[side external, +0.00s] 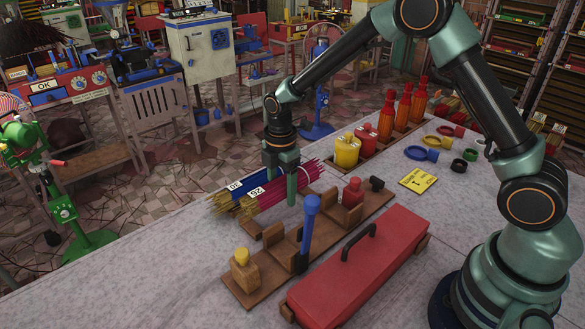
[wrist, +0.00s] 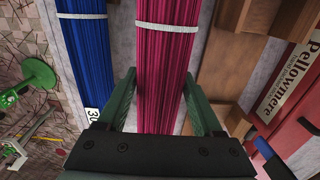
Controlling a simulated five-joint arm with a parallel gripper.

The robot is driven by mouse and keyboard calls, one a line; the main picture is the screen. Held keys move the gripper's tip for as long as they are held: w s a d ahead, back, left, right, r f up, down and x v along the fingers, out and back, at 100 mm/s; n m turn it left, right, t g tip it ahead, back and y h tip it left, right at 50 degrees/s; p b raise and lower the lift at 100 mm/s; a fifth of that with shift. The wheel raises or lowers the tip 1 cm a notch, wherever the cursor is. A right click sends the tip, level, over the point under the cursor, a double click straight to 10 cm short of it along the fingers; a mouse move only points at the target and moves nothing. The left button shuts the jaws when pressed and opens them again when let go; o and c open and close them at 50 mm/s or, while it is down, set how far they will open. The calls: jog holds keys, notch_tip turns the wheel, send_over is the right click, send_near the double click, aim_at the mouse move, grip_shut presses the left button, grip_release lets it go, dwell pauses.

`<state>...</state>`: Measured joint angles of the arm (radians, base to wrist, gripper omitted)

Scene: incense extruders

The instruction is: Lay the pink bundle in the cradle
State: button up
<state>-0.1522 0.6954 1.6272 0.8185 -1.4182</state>
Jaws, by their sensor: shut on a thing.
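The pink bundle (side external: 299,178) is a long sheaf of thin magenta sticks with a white label, at the back edge of the table. My gripper (side external: 281,186) is shut across it. In the wrist view the pink bundle (wrist: 165,75) runs between my two green fingers (wrist: 160,95), with a white band around it farther up. I cannot tell whether it touches the table. The wooden cradle (side external: 346,215), with upright brown blocks on a long board, stands just in front and to the right, apart from the bundle. Its wood shows right of my gripper in the wrist view (wrist: 222,75).
A blue bundle (side external: 222,200) lies close along the pink one's left; it also shows in the wrist view (wrist: 87,50). A blue-handled tool (side external: 309,222) stands up at the board. A red lidded box (side external: 360,266) lies in front. The table's left front is clear.

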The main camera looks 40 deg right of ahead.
jog(key=shift+r, duration=0.55)
jog(key=shift+s+a+r, duration=0.15)
jog(key=shift+s+r, duration=0.1)
jog(key=shift+s, duration=0.1)
jog(key=s+a+r, duration=0.2)
jog(key=s+r, duration=0.3)
jog(key=s, duration=0.5)
jog(key=shift+s+a+f, duration=0.1)
jog(key=shift+f, duration=2.1)
jog(key=shift+s+a+f, duration=0.1)
jog(key=shift+f, duration=2.1)
jog(key=shift+w, duration=0.1)
